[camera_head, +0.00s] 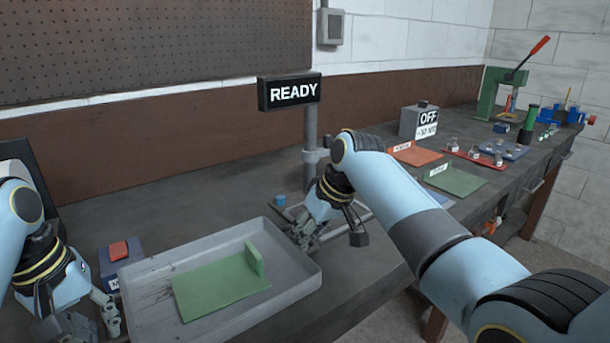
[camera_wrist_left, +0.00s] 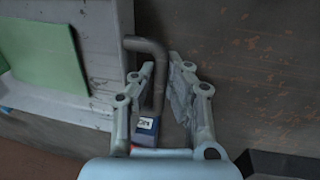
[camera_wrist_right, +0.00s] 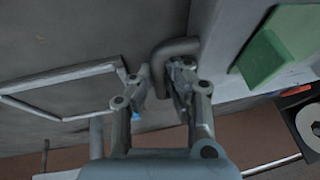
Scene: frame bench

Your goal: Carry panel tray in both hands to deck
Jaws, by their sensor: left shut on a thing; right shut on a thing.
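The panel tray (camera_head: 292,268) is a shallow grey tray at the lower middle of the head view. A flat green panel (camera_head: 215,287) with a small upright green piece (camera_head: 255,259) is in it. My left gripper (camera_head: 108,310) is shut on the tray's left handle, a bent grey bar in the left wrist view (camera_wrist_left: 155,48). My right gripper (camera_head: 303,237) is shut on the right handle, which shows in the right wrist view (camera_wrist_right: 172,47). The tray looks about level. I cannot tell whether it touches the bench. I cannot tell which surface is the deck.
A blue box with a red button (camera_head: 119,250) is close behind the tray's left end. The READY sign (camera_head: 289,92) stands on a post behind my right gripper. A grey OFF box (camera_head: 418,123), an orange mat (camera_head: 416,155) and a green mat (camera_head: 456,180) lie farther right.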

